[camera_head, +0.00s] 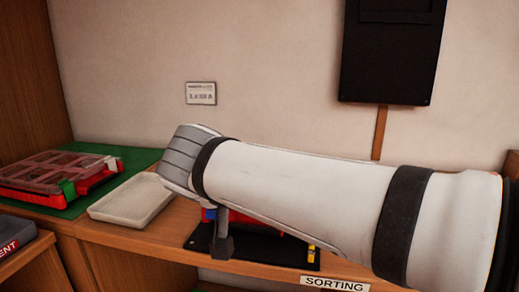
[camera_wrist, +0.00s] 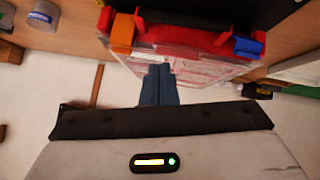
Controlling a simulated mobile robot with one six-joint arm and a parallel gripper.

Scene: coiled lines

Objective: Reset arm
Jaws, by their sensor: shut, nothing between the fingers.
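My gripper (camera_wrist: 158,72) shows in the wrist view as two dark fingers pressed together, with nothing between them. Their tips overlap the edge of a red case with a clear lid (camera_wrist: 190,62); I cannot tell whether they touch it. The case has an orange latch (camera_wrist: 122,33) and a blue latch (camera_wrist: 247,47). In the head view my white arm reaches in from the right across the middle and hides most of what lies behind it. Below its end a dark grey part, probably of my gripper, hangs in front of a black mat.
In the head view, a red organiser case (camera_head: 55,172) lies on a green mat (camera_head: 135,160) at left, beside an empty pale tray (camera_head: 130,200). A black mat (camera_head: 205,240) lies under my arm, near a SORTING label (camera_head: 335,284). A black panel (camera_head: 392,50) hangs on the wall.

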